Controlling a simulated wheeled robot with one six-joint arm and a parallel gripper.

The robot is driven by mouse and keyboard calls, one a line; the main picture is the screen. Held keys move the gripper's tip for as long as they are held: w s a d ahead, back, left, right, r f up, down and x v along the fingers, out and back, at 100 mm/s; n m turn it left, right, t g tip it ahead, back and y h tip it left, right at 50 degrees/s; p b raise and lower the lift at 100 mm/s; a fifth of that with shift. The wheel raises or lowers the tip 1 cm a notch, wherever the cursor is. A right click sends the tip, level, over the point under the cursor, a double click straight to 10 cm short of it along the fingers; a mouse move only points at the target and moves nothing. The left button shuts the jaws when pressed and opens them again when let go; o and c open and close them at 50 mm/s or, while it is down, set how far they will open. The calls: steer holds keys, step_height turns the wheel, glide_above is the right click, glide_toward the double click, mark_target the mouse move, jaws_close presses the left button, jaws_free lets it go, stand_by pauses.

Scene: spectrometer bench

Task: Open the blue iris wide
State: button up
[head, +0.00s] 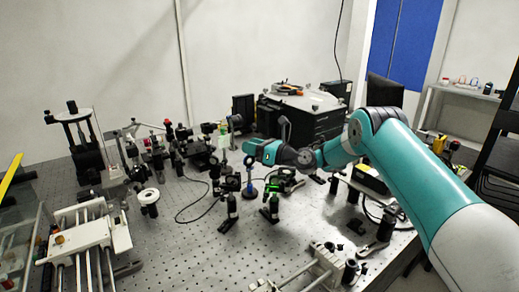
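A small blue-marked part on a post (249,190), which looks like the blue iris, stands near the middle of the optical bench. Its opening and lever are too small to make out. My teal arm reaches in from the right, and my gripper (248,161) is just above the blue part. I cannot tell whether it touches it. The fingers are small and seen from behind, so their opening is unclear.
The perforated bench (240,260) is crowded with post-mounted optics on the left. A black post mount (232,205) and a green-lit mount (271,207) stand close beside the blue part. A white rail assembly (85,235) is at front left. The front middle is mostly clear.

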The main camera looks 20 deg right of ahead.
steer(key=b+v, duration=0.3)
steer(key=v, duration=0.7)
steer(key=shift+s+d+f+b, duration=0.1)
steer(key=shift+s+d+b, duration=0.1)
steer(key=shift+d+b, duration=0.15)
steer(key=shift+s+d, duration=0.3)
steer(key=shift+s, duration=0.05)
